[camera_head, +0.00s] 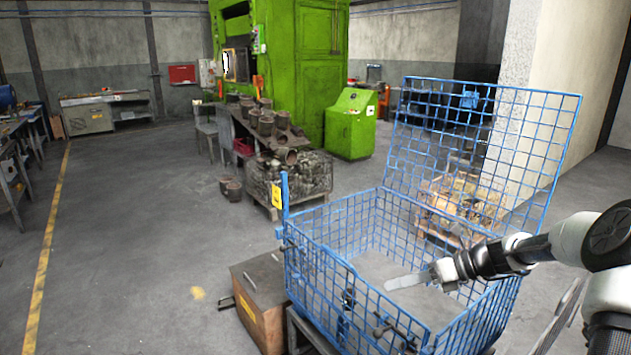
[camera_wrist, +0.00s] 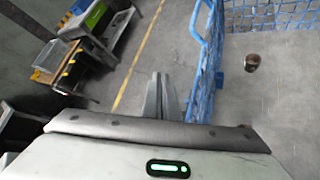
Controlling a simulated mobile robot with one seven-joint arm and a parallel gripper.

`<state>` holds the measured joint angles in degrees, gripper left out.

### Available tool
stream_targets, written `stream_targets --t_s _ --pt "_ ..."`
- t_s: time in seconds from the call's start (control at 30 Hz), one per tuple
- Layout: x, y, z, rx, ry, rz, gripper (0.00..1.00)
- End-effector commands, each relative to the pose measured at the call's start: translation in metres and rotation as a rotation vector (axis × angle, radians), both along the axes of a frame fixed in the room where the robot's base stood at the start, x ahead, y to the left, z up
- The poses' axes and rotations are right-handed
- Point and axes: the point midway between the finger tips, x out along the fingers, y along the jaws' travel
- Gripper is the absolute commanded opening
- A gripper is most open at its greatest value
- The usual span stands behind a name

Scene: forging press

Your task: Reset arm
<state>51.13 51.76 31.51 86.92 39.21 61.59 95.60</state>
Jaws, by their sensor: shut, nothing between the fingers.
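My gripper (camera_head: 392,284) is at the end of my arm, which reaches in from the right over the blue wire-mesh crate (camera_head: 335,215). Its fingers are shut together and empty, pointing left above the crate's grey floor. In the wrist view the shut fingers of my gripper (camera_wrist: 161,92) point up the picture, left of the blue mesh wall (camera_wrist: 208,50). A small brown metal part (camera_wrist: 252,62) lies on the grey surface right of that wall, apart from the fingers. I cannot make this part out in the head view.
The crate's raised mesh panel (camera_head: 480,140) stands behind my gripper. A brown box (camera_head: 258,300) stands left of the crate. Further back are a wire bin (camera_head: 310,178), a table of dark metal parts and a green press (camera_head: 310,75). The left floor is open.

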Motion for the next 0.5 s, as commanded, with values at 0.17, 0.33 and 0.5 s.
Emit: stream_targets --t_s 0.17,0.33,0.5 --pt "-0.042 0.047 0.031 -0.365 -0.218 0.391 0.00" --pt "-0.087 0.070 0.066 -0.659 -0.435 0.783 0.00" --pt "-0.135 0.081 0.109 -0.910 -0.659 1.191 0.00"
